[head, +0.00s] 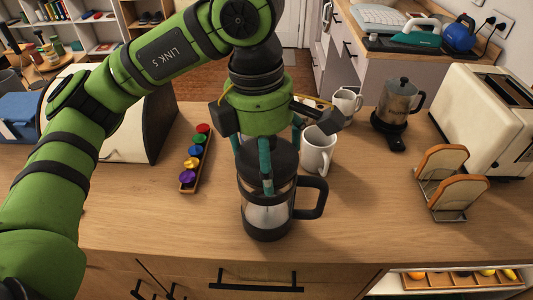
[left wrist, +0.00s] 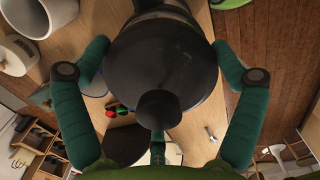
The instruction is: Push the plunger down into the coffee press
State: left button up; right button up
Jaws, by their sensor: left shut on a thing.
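The coffee press (head: 265,214) stands upright near the counter's front edge, its black handle on the right. The plunger's dark lid (head: 284,158) sits at the top of the glass; I cannot tell how deep the plunger is. My left gripper (head: 266,165) points down over the press, its teal fingers spread around the lid and shut on it. In the left wrist view, the round lid (left wrist: 165,55) lies between the fingers, with the black knob (left wrist: 160,110) standing up towards the camera. My right gripper is not in view.
A white mug (head: 319,153) stands close behind the handle. A rack of coloured capsules (head: 196,157) is to the left. A moka pot (head: 398,103), a toaster (head: 492,115) and a bread-slice rack (head: 447,198) are to the right.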

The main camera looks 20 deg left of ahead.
pick_arm(q)
jog(key=o, duration=1.3)
jog(key=shift+r, duration=0.15)
